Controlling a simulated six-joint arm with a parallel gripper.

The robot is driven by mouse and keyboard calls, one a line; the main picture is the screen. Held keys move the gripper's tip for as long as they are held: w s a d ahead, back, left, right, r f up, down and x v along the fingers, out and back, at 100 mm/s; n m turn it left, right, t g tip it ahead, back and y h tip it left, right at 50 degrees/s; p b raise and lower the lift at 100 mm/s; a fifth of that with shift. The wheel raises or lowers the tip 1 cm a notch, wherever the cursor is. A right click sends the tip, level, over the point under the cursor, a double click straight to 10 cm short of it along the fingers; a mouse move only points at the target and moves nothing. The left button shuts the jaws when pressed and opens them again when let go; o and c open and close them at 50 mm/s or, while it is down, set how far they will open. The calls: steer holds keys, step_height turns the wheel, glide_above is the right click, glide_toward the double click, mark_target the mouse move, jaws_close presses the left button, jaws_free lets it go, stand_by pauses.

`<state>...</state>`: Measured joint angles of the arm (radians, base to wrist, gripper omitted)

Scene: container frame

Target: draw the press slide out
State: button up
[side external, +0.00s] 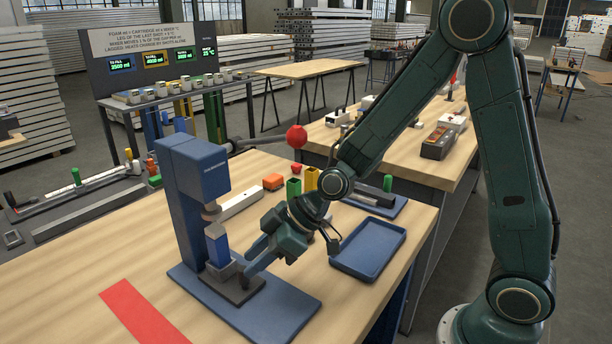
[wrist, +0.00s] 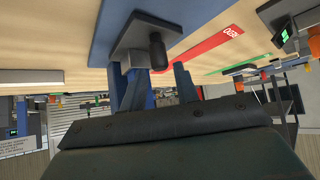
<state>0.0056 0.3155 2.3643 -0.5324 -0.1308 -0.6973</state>
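The press (side external: 185,190) is a blue column with an overhanging head on a blue base plate (side external: 285,312). Its slide (side external: 232,288) is a dark plate low at the press, carrying a grey holder with an upright blue cartridge (side external: 217,247) under the head. The slide also shows in the wrist view (wrist: 130,28), with a black knob (wrist: 157,52) standing on it. My gripper (side external: 252,276) reaches down to the knob from the right. In the wrist view my gripper (wrist: 158,72) has its fingers apart, with the knob near the gap between them; contact is not clear.
A blue tray (side external: 368,250) lies right of the press. A red strip (side external: 143,312) is on the table at front left.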

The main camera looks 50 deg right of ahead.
mark_target(243, 269)
steer(key=shift+x, duration=2.05)
steer(key=shift+c, duration=0.2)
jaws_close()
